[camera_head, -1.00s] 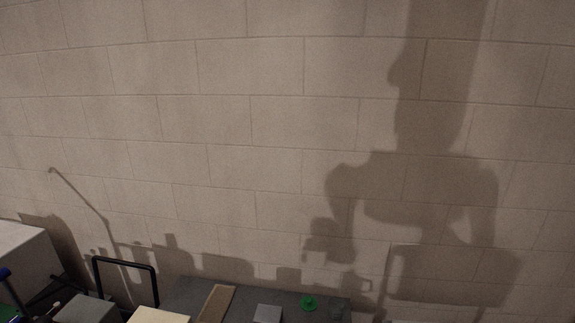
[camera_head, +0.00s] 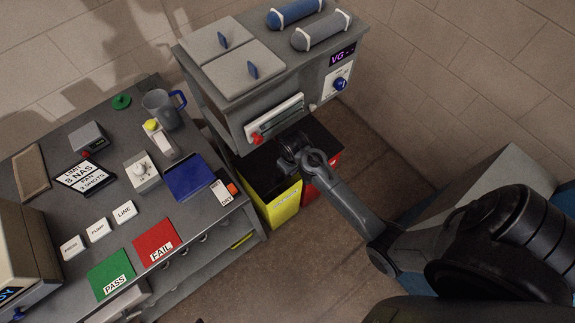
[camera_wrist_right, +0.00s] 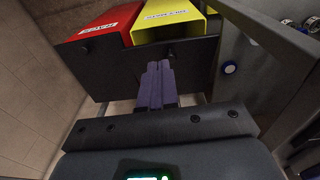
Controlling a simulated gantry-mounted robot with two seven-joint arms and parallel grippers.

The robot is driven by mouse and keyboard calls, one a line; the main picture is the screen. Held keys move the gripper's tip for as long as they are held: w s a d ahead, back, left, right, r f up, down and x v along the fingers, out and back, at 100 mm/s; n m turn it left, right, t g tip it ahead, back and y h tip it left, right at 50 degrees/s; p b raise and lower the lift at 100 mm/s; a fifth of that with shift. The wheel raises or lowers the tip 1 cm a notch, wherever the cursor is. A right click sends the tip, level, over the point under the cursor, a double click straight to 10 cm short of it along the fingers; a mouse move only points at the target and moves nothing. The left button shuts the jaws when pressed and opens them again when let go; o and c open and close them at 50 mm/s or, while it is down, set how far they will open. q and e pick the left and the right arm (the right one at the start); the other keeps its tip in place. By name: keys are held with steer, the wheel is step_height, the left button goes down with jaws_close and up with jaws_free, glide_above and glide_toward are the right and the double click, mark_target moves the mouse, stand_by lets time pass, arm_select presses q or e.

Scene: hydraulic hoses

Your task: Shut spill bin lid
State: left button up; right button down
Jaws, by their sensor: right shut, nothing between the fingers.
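A yellow bin (camera_head: 283,209) and a red bin (camera_head: 322,180) stand side by side beneath the grey cabinet, with dark surfaces over their tops. I cannot read which label names the spill bin. The right wrist view shows the red bin (camera_wrist_right: 103,30) and yellow bin (camera_wrist_right: 168,20), with a dark panel (camera_wrist_right: 130,68) along their near side. I cannot tell how far any lid is open. My right gripper (camera_head: 289,143) is over the bins, just below the cabinet front. Its fingers (camera_wrist_right: 156,70) are shut and empty, close to the panel. My left gripper is out of view.
The cabinet (camera_head: 280,85) overhangs the bins, with a red-ended handle (camera_head: 275,120) and blue knob (camera_head: 340,84). A crowded bench (camera_head: 195,205) stands left, holding a mug (camera_head: 160,108) and coloured cards. Open floor (camera_head: 300,260) lies in front.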

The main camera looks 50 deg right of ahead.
steer(key=w+t+b, duration=0.1)
steer(key=w+b, duration=0.1)
steer(key=w, duration=0.4)
steer(key=f, duration=0.3)
steer(key=f+b, duration=0.1)
steer(key=f, duration=0.3)
steer(key=w+f+b, duration=0.1)
steer(key=f, duration=0.3)
steer(key=shift+s+f, duration=0.2)
steer(key=shift+f, duration=0.4)
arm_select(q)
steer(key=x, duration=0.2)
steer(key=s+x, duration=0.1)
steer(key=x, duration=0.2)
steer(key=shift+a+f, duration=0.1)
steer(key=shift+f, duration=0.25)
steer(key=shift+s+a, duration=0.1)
